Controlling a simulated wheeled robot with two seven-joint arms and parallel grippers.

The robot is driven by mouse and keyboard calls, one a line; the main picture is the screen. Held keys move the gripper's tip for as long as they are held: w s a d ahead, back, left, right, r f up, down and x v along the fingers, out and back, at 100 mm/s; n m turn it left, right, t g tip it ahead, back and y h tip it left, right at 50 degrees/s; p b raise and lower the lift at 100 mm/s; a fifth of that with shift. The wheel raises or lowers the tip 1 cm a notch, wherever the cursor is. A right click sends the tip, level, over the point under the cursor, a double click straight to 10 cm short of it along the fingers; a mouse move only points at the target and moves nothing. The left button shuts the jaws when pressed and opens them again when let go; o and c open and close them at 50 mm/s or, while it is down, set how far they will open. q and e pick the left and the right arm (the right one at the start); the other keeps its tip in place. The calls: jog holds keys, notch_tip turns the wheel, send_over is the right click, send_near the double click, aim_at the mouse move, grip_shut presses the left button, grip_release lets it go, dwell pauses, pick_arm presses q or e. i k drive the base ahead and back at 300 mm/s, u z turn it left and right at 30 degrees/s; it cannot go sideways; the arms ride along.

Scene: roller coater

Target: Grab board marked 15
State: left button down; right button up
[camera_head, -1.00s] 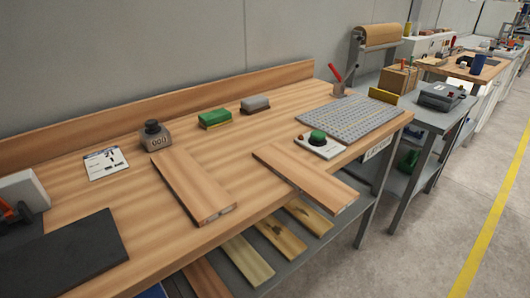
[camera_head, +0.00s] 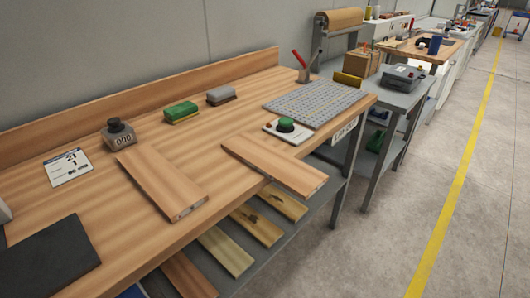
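Two wooden boards lie flat on the workbench (camera_head: 95,225). The left board (camera_head: 163,184) is at the middle of the bench with its near end by the front edge. The right board (camera_head: 274,164) lies farther right, and its near end sticks out past the front edge. More boards lie on the lower shelf, among them a pale board (camera_head: 226,250) and a knotty board (camera_head: 257,224). I cannot read a number 15 on any board. Neither of my grippers is in view.
The floor (camera_head: 380,235) is clear.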

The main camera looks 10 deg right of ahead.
aim_at(300, 180)
jog(key=k, duration=1.2)
jog(key=z, duration=0.7)
jog(key=i, duration=1.55)
jog(key=u, duration=0.75)
